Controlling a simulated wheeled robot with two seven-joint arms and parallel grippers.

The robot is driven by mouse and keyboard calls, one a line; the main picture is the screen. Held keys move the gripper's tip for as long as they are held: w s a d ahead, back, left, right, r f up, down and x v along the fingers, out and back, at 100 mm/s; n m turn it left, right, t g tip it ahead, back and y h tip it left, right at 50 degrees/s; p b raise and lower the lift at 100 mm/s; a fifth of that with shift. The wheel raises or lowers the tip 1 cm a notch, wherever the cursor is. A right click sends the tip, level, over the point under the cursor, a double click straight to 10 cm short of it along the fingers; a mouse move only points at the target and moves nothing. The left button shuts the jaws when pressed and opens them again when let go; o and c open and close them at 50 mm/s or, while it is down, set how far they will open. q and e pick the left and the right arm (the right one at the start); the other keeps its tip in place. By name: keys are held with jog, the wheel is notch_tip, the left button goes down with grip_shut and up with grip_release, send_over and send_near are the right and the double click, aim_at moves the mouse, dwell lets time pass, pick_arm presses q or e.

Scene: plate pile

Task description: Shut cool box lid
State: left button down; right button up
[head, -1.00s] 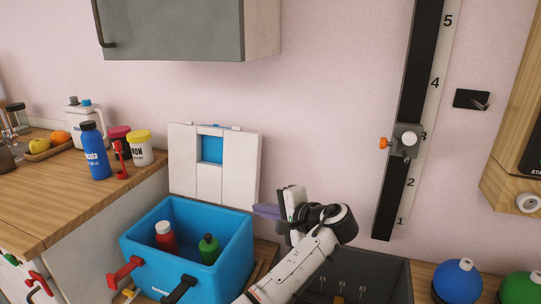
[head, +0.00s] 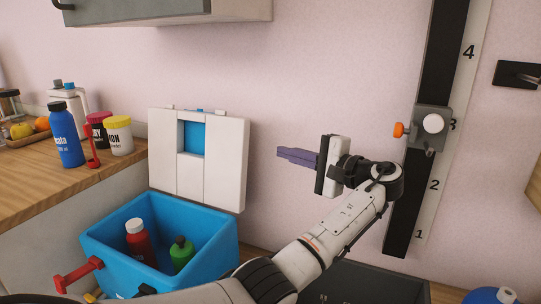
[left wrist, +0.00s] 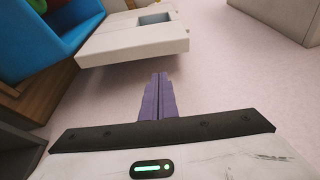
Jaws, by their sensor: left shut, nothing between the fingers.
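The blue cool box (head: 215,231) stands open at the lower left in the head view, with a red bottle (head: 138,243) and a green bottle (head: 181,254) inside. Its white lid (head: 225,165) stands upright behind the box against the pink wall. My left gripper (head: 281,153) is to the right of the lid, shut and empty, its purple fingers pointing left. In the left wrist view the shut fingers (left wrist: 158,82) point toward the lid (left wrist: 125,45), apart from it, with part of the cool box (left wrist: 45,40) at the upper left. My right gripper is not in view.
A wooden counter (head: 40,191) at the left holds a blue bottle (head: 66,135), tubs and fruit. A red latch handle (head: 78,274) juts from the box front. A dark crate (head: 365,284) is at the lower right. A numbered wall rail (head: 430,115) stands right of my gripper.

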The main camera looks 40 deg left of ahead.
pick_arm(q)
jog(key=a, duration=1)
jog(key=shift+f, duration=0.35)
jog(key=shift+s+d, duration=0.1)
